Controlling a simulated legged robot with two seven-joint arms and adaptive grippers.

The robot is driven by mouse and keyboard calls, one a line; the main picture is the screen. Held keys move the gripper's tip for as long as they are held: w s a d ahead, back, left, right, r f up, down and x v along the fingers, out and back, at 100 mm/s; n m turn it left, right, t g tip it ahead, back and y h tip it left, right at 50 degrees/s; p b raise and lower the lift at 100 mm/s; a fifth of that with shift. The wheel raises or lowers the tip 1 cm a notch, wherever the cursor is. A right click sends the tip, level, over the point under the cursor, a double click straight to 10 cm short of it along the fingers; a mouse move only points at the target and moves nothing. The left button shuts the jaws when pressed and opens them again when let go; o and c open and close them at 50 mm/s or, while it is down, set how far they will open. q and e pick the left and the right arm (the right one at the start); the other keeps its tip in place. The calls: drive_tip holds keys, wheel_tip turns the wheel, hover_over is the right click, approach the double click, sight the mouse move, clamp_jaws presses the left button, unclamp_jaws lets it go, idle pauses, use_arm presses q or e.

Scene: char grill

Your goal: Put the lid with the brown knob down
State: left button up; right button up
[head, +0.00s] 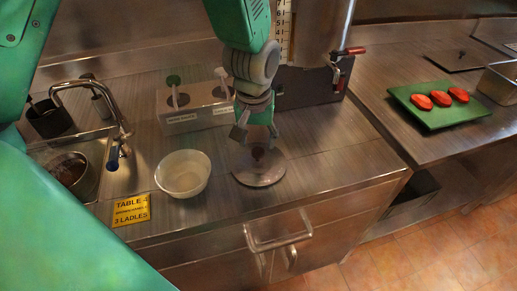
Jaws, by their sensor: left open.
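The round lid (262,176) with the brown knob (257,152) lies on the steel counter, right of a white bowl. It looks roughly level. My left gripper (257,138) is above the lid, pointing down, with its fingers apart on either side just over the knob. The jaws are open and I cannot tell whether a finger touches the knob. My right gripper is not in view.
The white bowl (183,173) stands left of the lid, with a yellow sign (131,210) in front. A holder with ladles (194,115) is behind. A sink and tap (118,130) are at left. A green board (438,107) with red slices lies at right.

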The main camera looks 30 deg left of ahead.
use_arm(q)
wheel_tip(320, 180, up, 6)
drive_tip(key=shift+s+d+r, duration=0.15)
drive_tip(key=shift+s+r, duration=0.1)
drive_tip(key=shift+s, duration=0.1)
drive_tip(key=shift+f, duration=0.1)
idle(0.3)
